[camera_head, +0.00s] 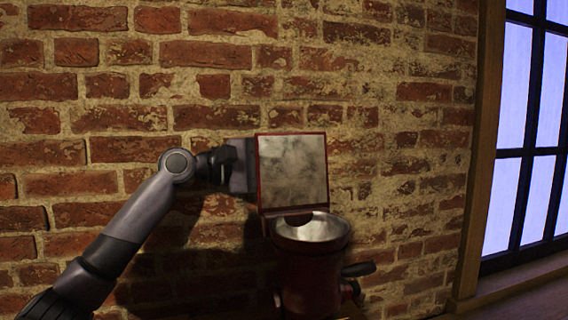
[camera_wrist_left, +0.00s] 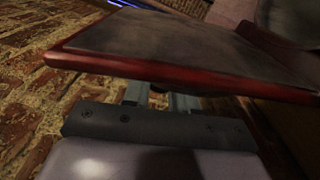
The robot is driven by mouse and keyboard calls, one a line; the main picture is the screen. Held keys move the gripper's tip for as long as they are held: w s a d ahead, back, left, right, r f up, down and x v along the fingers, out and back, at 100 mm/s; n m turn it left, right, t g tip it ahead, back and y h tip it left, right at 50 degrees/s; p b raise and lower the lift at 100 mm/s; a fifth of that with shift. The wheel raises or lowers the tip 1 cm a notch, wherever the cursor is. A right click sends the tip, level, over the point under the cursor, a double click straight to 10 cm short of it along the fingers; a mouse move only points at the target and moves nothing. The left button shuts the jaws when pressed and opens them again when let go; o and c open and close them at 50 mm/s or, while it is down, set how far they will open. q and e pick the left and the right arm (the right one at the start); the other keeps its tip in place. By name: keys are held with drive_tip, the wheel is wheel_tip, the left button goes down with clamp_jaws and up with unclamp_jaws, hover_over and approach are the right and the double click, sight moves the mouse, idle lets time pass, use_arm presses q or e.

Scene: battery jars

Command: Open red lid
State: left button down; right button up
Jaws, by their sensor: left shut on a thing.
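The red lid (camera_head: 292,170) stands upright above the back rim of the red container (camera_head: 305,275), its grey metallic inner face toward the head camera. The container's round metal mouth (camera_head: 312,228) is uncovered. My left gripper (camera_head: 246,165) is at the lid's left edge and shut on it. In the left wrist view the lid (camera_wrist_left: 185,48) is a broad plate with a red edge, and my gripper fingers (camera_wrist_left: 160,98) reach under that edge. Their tips are hidden by the lid. My right gripper is not in view.
A brick wall (camera_head: 90,150) stands close behind the lid and my left arm. A dark handle (camera_head: 358,269) sticks out at the container's right side. A window with a wooden frame (camera_head: 478,150) is at the far right, above a wooden ledge (camera_head: 520,300).

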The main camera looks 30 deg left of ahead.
use_arm(q)
drive_tip(key=shift+s+d+r+m, duration=0.25)
drive_tip(key=shift+r+m, duration=0.05)
drive_tip(key=shift+m, duration=0.2)
drive_tip(key=c, duration=1)
unclamp_jaws()
drive_tip(key=b+v, duration=0.2)
drive_tip(key=v, duration=0.5)
drive_tip(key=shift+a, duration=0.1)
